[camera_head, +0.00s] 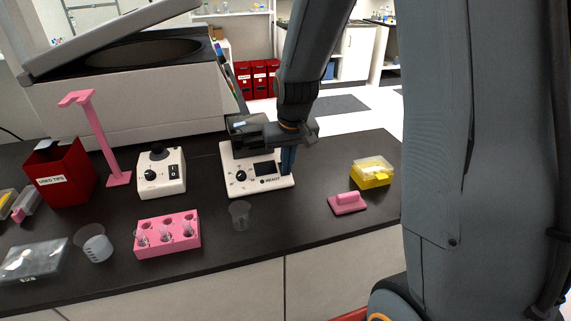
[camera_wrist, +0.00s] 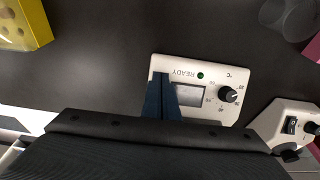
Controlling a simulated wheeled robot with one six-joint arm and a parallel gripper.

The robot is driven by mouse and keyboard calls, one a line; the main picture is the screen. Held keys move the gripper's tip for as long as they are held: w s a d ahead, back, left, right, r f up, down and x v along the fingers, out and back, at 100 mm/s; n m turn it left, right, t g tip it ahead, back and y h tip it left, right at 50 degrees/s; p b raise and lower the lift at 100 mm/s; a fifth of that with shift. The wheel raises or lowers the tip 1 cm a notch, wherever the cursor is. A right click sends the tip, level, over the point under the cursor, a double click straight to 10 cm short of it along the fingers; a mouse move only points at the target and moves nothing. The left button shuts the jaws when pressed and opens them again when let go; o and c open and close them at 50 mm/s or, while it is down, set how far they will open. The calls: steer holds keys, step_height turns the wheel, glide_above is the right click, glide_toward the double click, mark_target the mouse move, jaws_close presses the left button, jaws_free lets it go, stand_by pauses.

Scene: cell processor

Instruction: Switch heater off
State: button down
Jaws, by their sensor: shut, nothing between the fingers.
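The heater (camera_head: 233,188) is a white box with a dark display, a black knob (camera_wrist: 228,95) and a READY label beside a lit green light (camera_wrist: 200,75). It stands on the dark bench and appears upside down in the wrist view (camera_wrist: 236,76). My gripper (camera_head: 287,170) points down at the heater's right end in the head view, beside the display. Its blue fingers (camera_wrist: 160,78) are shut and empty. In the wrist view they cover the panel beside the display, away from the knob. I cannot tell whether they touch it. My arm and gripper hide the heater's back.
A white mixer (camera_head: 162,178) stands left of the heater. A pink rack (camera_head: 168,241) with flasks and a clear cup (camera_head: 240,215) are in front. A pink block (camera_head: 347,203) and a yellow box (camera_head: 371,180) lie to the right. A large centrifuge (camera_head: 130,97) stands behind left.

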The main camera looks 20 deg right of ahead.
steer(key=shift+p+v, duration=0.65)
steer(key=shift+v, duration=0.15)
steer(key=shift+w, duration=0.2)
steer(key=shift+s+r+p, duration=0.3)
steer(key=shift+r+p, duration=0.3)
steer(key=s+r, duration=0.6)
steer(key=r, duration=0.5)
steer(key=shift+b, duration=0.3)
steer(key=shift+a, duration=0.1)
steer(key=shift+g, duration=0.7)
steer(key=s+f+b, duration=0.1)
steer(key=s+f, duration=0.2)
steer(key=f, duration=0.1)
steer(key=s+a+f+b, duration=0.1)
steer(key=s+f, duration=0.3)
steer(key=f, duration=0.1)
steer(key=s+f+b, duration=0.1)
steer(key=s+f, duration=0.3)
steer(key=shift+a+f+b, duration=0.15)
steer(key=shift+f+b, duration=0.2)
steer(key=shift+f, duration=0.05)
steer(key=c, duration=2.5)
jaws_free()
